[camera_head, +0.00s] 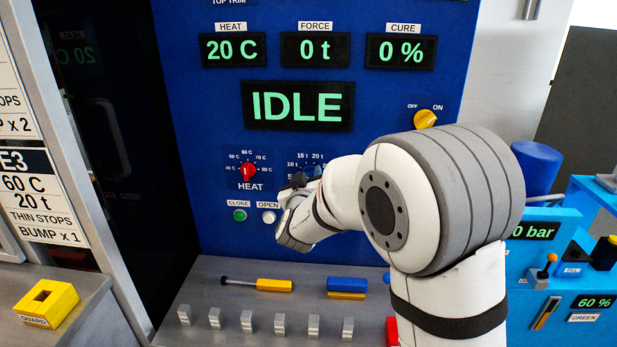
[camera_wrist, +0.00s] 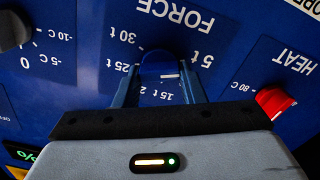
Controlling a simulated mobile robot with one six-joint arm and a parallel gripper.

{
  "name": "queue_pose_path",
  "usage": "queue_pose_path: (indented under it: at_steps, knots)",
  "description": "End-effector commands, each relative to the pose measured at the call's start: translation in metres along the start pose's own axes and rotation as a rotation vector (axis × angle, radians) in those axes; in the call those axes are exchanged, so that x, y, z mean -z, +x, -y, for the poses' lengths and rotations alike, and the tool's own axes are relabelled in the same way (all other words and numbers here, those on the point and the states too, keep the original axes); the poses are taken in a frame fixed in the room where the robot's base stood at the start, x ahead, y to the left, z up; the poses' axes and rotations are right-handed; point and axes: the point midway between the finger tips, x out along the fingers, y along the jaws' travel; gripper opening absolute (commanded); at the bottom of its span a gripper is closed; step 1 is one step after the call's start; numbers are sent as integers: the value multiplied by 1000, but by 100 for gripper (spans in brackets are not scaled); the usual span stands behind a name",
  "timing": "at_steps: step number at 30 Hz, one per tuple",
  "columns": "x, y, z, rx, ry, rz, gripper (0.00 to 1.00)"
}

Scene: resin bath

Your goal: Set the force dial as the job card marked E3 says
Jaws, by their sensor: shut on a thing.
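The job card marked E3 (camera_head: 40,195) at the left reads 60 C, 20 t, THIN STOPS, BUMP x 1. The force dial is a blue knob (camera_wrist: 160,68) in the wrist view, under an upside-down FORCE label. Its scale shows 5 t, 15 t, 25 t and 30 t around it; my gripper covers part of it. My gripper (camera_wrist: 160,88) is shut on the knob, one finger on each side. In the head view my gripper (camera_head: 300,182) hides most of the dial. The force display (camera_head: 316,49) reads 0 t.
The red HEAT knob (camera_head: 248,172) is close beside the force dial. Green CLOSE (camera_head: 240,215) and white OPEN (camera_head: 268,217) buttons are below. The yellow OFF/ON switch (camera_head: 425,118) is upper right. A bench (camera_head: 215,275) with tools and small blocks juts out below the panel.

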Motion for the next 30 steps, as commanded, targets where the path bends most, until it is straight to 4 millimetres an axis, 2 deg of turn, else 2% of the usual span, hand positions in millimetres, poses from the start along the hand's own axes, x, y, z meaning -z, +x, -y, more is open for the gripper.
queue_pose_path:
  at_steps: [8, 14, 30]
  knots:
    - [-1, 0, 1, 0, 26, -1, 14]
    - [-3, 0, 1, 0, 120, -3, 14]
    - [-5, 0, 0, 1, 605, -4, 14]
